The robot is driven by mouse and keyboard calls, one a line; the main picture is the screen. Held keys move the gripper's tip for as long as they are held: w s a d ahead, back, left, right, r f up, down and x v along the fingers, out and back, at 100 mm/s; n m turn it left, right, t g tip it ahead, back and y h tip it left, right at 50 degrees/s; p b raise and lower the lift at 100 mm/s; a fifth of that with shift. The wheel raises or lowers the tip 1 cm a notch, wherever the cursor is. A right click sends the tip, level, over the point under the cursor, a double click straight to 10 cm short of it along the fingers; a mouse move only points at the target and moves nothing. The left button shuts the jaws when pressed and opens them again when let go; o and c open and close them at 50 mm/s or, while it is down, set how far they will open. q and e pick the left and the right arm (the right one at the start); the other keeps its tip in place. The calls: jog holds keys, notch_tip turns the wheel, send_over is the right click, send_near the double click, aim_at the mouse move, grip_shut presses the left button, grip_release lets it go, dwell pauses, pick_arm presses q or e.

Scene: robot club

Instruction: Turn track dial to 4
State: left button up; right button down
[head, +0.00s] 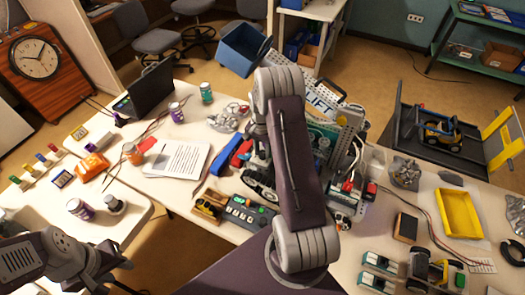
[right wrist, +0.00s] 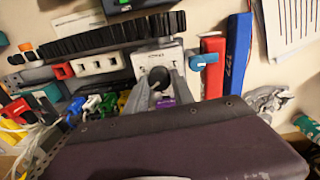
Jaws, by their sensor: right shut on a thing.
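The track dial (right wrist: 158,74), a dark round knob with a pale pointer mark, sits on a white panel (right wrist: 145,62) in the right wrist view. The panel is beside a black ribbed track (right wrist: 110,38). My right gripper (right wrist: 161,88) has its grey fingers on either side of the dial and is shut on it. I cannot read the numbers around the dial. In the head view my right arm hides the dial and the right gripper. My left gripper (head: 100,278) is at the bottom left, empty, with its fingers apart, partly cut off by the frame edge.
A tracked robot (head: 262,182), a button panel (head: 247,212) and a pegboard stand (head: 345,130) crowd the table around my right arm. A yellow tray (head: 459,213) lies at the right. Papers (head: 178,158), cans and a laptop (head: 150,90) are at the left.

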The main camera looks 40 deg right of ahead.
aim_at(262, 152)
jog(key=shift+w+d+r, duration=0.1)
jog(key=shift+w+r, duration=0.1)
jog(key=c, duration=1.4)
grip_release()
jog(key=o, duration=0.3)
jog(key=shift+s, duration=0.15)
jog(key=shift+f, duration=0.1)
notch_tip(262, 152, up, 9)
jog(key=shift+r+b, duration=0.1)
jog(key=shift+b, duration=0.75)
